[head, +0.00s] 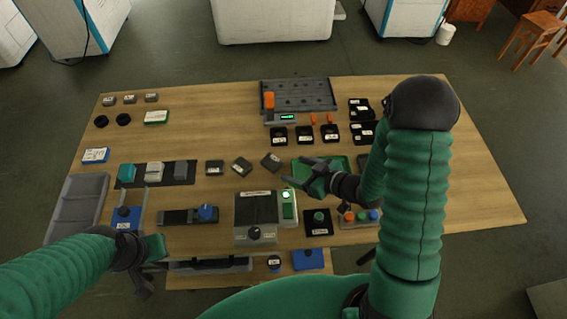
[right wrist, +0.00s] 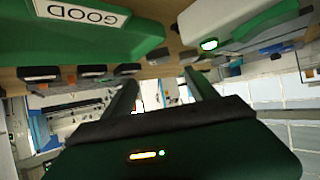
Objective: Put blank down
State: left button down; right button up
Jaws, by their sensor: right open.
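Several dark grey blocks, which may be the blanks, lie left of the green tray: one (head: 270,162) is tilted close to it, a second (head: 241,166) and a third (head: 214,168) sit further left. The green tray (head: 345,163) is partly hidden by my right gripper (head: 303,173), which is over its left front part. The tray, with a GOOD label, also shows in the right wrist view (right wrist: 60,45). My right gripper is open, with nothing visible between its fingers (right wrist: 161,92). My left gripper (head: 146,273) hangs near the table's front left edge; its jaws are unclear.
A grey machine (head: 256,213) with a lit green button stands left of my right gripper. A black button box (head: 318,222) and a panel of coloured buttons (head: 360,217) stand in front. A grey rack (head: 318,94) is at the back. The table's right side is clear.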

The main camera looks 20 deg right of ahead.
jog(key=shift+s+d+r, duration=0.25)
jog(key=shift+s+r, duration=0.05)
jog(key=shift+s, duration=0.15)
jog(key=shift+d, duration=0.15)
jog(key=d+h, duration=0.1)
jog(key=d+g+h, duration=0.1)
jog(key=h, duration=0.1)
jog(key=shift+w+r+m, duration=0.1)
jog(key=shift+w+m, duration=0.25)
jog(key=shift+m, duration=0.05)
jog(key=s+a+r+m+g+h, duration=0.1)
jog(key=s+a+r+m+g, duration=0.1)
jog(key=s, duration=0.4)
jog(key=s+a+r+m+g+h, duration=0.2)
jog(key=s+r+m+g, duration=0.1)
jog(key=s+g, duration=0.2)
jog(key=shift+s+a, duration=0.3)
jog(key=shift+s, duration=0.65)
jog(key=shift+a, duration=0.1)
